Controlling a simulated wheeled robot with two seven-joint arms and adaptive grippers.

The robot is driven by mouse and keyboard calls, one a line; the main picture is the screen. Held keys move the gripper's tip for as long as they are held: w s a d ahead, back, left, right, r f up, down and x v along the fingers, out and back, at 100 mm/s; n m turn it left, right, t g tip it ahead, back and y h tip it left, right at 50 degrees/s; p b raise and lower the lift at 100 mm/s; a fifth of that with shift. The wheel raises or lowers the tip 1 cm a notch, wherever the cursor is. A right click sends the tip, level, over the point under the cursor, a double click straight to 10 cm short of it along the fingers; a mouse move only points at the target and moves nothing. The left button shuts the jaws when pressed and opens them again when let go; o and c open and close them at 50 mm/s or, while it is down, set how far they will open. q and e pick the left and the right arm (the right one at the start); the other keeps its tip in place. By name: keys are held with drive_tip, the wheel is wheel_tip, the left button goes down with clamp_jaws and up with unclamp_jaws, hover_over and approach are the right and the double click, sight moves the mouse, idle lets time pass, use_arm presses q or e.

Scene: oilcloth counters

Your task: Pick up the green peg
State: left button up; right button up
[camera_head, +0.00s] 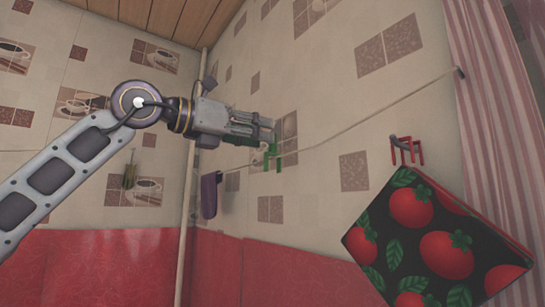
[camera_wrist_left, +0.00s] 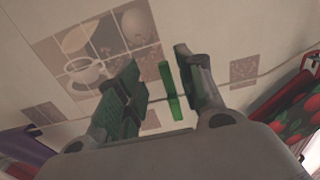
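The green peg (camera_head: 272,158) is on the thin line along the tiled wall, with no cloth visible under it. My left gripper (camera_head: 268,130) is beside its upper part and overlaps it in the head view. In the left wrist view the peg (camera_wrist_left: 169,92) shows as a bright green strip between the spread fingers of my left gripper (camera_wrist_left: 160,88). The dark green finger pads make its outline hard to separate. I see a gap on the left of the strip; contact on the right is unclear. My right gripper is not in view.
The line (camera_head: 345,127) runs up to a hook at the right. A red peg (camera_head: 407,151) is above a tomato-print cloth (camera_head: 438,235). A dark purple cloth (camera_head: 209,194) hangs at the left, near a vertical pipe (camera_head: 186,220). A striped curtain (camera_head: 495,110) is at the right.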

use_arm(q)
drive_tip(key=shift+w+d+r+p, duration=0.1)
drive_tip(key=shift+w+d+p, duration=0.2)
drive_tip(key=shift+d, duration=0.3)
drive_tip(key=shift+w+d+r+p, duration=0.1)
drive_tip(key=shift+w+d+p, duration=0.15)
drive_tip(key=shift+d, duration=0.35)
drive_tip(key=shift+x, duration=0.85)
drive_tip(key=shift+a, duration=0.1)
drive_tip(key=shift+c, duration=0.5)
clamp_jaws()
